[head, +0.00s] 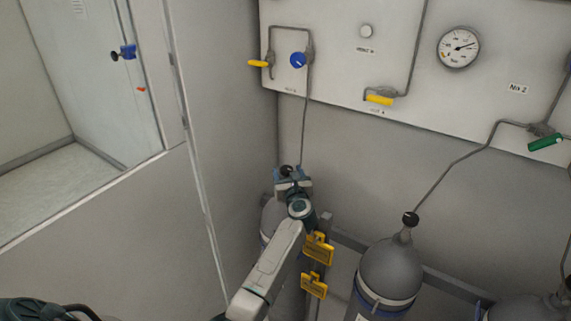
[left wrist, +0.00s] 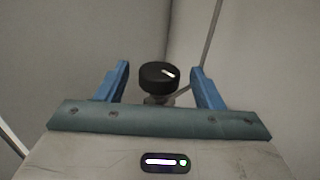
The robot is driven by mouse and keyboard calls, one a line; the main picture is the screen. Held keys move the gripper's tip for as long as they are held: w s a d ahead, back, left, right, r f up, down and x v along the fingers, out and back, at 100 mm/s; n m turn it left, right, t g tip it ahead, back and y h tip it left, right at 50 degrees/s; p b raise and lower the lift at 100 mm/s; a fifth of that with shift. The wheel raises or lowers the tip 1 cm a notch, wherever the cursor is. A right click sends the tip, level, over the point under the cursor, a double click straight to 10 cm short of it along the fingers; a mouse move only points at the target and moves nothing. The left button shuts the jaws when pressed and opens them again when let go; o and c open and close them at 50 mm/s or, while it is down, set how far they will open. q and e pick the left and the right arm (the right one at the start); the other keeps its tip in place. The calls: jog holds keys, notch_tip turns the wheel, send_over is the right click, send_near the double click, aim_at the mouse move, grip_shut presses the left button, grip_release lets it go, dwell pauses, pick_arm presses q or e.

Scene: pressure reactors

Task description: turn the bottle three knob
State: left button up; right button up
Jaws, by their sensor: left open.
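My left gripper (head: 289,173) is at the top of the left gas bottle (head: 270,219), which my arm partly hides. Its blue fingers are open around a black round knob (left wrist: 159,76) with a white mark. The knob sits between the fingers with a gap on each side, so neither finger appears to touch it. A second grey bottle (head: 390,269) with a black knob (head: 411,219) stands to the right. Part of a third bottle (head: 525,309) shows at the lower right edge. I cannot read any bottle number. My right gripper is not in view.
Yellow tags (head: 318,249) hang on the rack beside my arm. A white wall panel (head: 400,60) carries pipes, a blue knob (head: 298,60), yellow handles, a green handle (head: 545,142) and a gauge (head: 459,47). A partition wall (head: 130,230) stands close on the left.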

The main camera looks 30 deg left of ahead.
aim_at(285, 166)
pick_arm(q)
jog(key=shift+x, duration=1.8)
jog(key=c, duration=1)
jog(key=shift+o, duration=0.2)
jog(key=shift+r+p, duration=0.1)
jog(key=shift+p, duration=0.2)
jog(key=shift+h, duration=0.3)
